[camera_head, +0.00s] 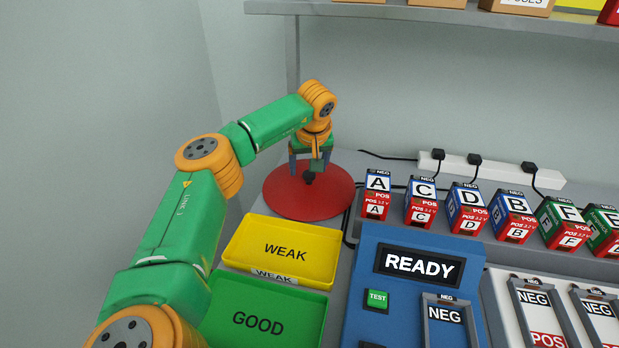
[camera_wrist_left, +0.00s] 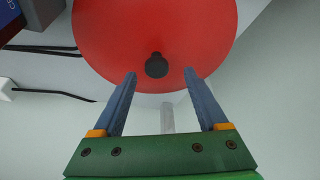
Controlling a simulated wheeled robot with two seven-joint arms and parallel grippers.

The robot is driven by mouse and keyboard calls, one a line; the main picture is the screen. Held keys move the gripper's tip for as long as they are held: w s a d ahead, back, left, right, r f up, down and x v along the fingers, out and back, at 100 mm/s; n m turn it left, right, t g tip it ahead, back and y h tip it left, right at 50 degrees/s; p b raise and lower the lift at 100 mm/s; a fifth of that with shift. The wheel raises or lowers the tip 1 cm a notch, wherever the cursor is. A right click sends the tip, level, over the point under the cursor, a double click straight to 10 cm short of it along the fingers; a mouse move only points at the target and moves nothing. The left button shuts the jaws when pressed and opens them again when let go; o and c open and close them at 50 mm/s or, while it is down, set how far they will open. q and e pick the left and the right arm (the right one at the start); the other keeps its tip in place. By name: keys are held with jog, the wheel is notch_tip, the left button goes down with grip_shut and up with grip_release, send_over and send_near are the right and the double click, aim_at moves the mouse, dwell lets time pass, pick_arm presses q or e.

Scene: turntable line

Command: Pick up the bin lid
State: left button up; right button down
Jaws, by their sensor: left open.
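The bin lid is a round red disc (camera_head: 300,206) with a small black knob (camera_head: 309,178) at its middle, at the back left of the work surface in the head view. It also fills the top of the left wrist view (camera_wrist_left: 125,30). My left gripper (camera_head: 309,166) is over the lid, pointing down, open and empty. In the left wrist view its two blue-grey fingertips (camera_wrist_left: 160,73) stand apart, one on each side of the black knob (camera_wrist_left: 157,65), which appears just beyond them. I see no contact with the knob. My right gripper is out of view.
A yellow WEAK tray (camera_head: 318,273) and a green GOOD tray (camera_head: 270,284) lie in front of the lid. A row of lettered batteries (camera_head: 420,200) stands to its right, behind a blue tester (camera_head: 400,300). A power strip (camera_head: 500,171) and a shelf (camera_head: 450,17) are behind.

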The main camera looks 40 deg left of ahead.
aim_at(309, 173)
pick_arm(q)
jog(key=x, duration=0.4)
jog(key=shift+d+f, duration=0.15)
jog(key=shift+f, duration=0.1)
jog(key=shift+r, duration=0.1)
grip_shut()
jog(key=shift+w+r, duration=0.1)
jog(key=shift+r, duration=0.05)
